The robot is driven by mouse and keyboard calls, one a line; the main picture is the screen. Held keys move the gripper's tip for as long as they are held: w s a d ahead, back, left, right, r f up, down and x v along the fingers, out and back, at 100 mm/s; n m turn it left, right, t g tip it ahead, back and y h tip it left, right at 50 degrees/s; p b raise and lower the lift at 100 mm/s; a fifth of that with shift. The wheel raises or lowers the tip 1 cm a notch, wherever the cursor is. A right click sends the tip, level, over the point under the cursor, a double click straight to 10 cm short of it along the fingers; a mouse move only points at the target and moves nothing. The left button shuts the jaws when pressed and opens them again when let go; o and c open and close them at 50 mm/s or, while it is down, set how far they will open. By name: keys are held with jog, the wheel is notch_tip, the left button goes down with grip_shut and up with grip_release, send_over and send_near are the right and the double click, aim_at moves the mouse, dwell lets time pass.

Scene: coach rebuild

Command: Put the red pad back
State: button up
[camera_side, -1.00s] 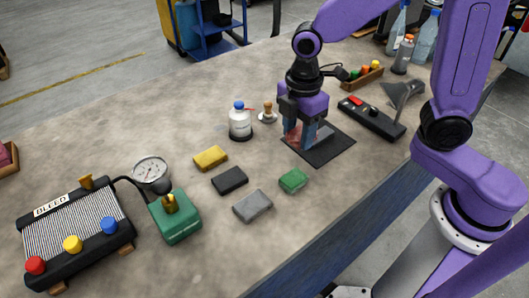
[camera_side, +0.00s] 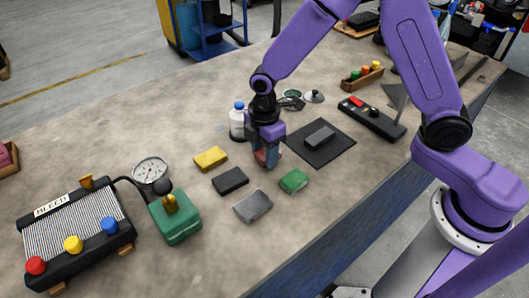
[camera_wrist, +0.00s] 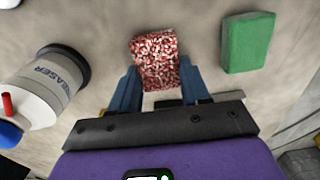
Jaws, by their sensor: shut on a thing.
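The red speckled pad (camera_wrist: 155,58) is between my gripper's two blue fingers in the wrist view. My gripper (camera_side: 267,155) is shut on it and points down, low over the bench. In the side view the red pad (camera_side: 268,158) is partly hidden by the fingers; I cannot tell if it touches the bench. The green pad (camera_side: 293,181) lies just in front and to the right, and also shows in the wrist view (camera_wrist: 247,42). The yellow pad (camera_side: 210,158), black pad (camera_side: 230,180) and grey pad (camera_side: 253,207) form a row to the left.
The white bottle with a blue cap (camera_side: 238,122) stands close behind my gripper. A dark mat (camera_side: 337,153) with a dark grey block (camera_side: 320,137) lies to the right. A green box (camera_side: 175,217) with a gauge (camera_side: 150,170) and the BLEED unit (camera_side: 75,230) are at left.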

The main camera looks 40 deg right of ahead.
jog(key=shift+f, duration=0.4)
jog(key=shift+f, duration=0.15)
jog(key=o, duration=1)
notch_tip(320, 180, up, 12)
jog(key=s+d+m, duration=0.1)
jog(key=s+d, duration=0.3)
jog(key=s, duration=0.4)
jog(key=s+d+r+m, duration=0.1)
jog(key=s+d+m, duration=0.1)
jog(key=s+d, duration=0.3)
jog(key=s+d+r+m, duration=0.1)
jog(key=s+d, duration=0.4)
jog(key=s, duration=0.7)
jog(key=shift+s+m, duration=0.35)
jog(key=shift+m, duration=0.35)
